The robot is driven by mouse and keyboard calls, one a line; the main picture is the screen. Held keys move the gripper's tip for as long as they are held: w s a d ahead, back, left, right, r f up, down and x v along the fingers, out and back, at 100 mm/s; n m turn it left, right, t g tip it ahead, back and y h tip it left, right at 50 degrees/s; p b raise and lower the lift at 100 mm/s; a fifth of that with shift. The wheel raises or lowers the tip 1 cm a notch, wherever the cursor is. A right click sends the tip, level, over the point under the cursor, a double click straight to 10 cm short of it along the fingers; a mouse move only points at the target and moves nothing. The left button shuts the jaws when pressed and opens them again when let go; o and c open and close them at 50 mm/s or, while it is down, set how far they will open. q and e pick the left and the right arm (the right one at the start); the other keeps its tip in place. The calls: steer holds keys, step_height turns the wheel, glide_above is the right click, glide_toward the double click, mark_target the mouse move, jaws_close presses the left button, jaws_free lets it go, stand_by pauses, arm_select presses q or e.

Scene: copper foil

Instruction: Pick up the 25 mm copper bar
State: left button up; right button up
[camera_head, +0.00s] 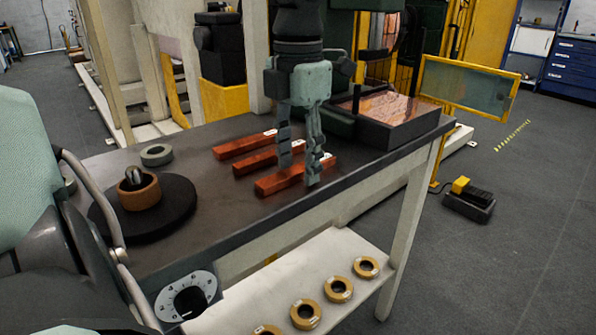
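Three copper-coloured bars lie side by side on the dark bench top: a rear bar (236,147), a middle bar (255,163) and a front bar (272,184). Each has a small white label near its right end, too small to read, so I cannot tell which is 25 mm. My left gripper (299,172) points down over the front bar. Its fingers are apart, one towards the bar's far side and one overlapping its near side. I cannot tell whether they touch it. The fingers hide part of the bar. My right gripper is out of view.
The bench (222,205) also holds a dark round plate (175,222) with a copper-coloured ring, a grey-green ring (157,155), and a dark block (400,131) with a copper sheet on top. A lower white shelf (335,250) carries several tan rolls.

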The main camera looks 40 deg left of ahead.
arm_select(q)
jaws_close()
stand_by(0.4)
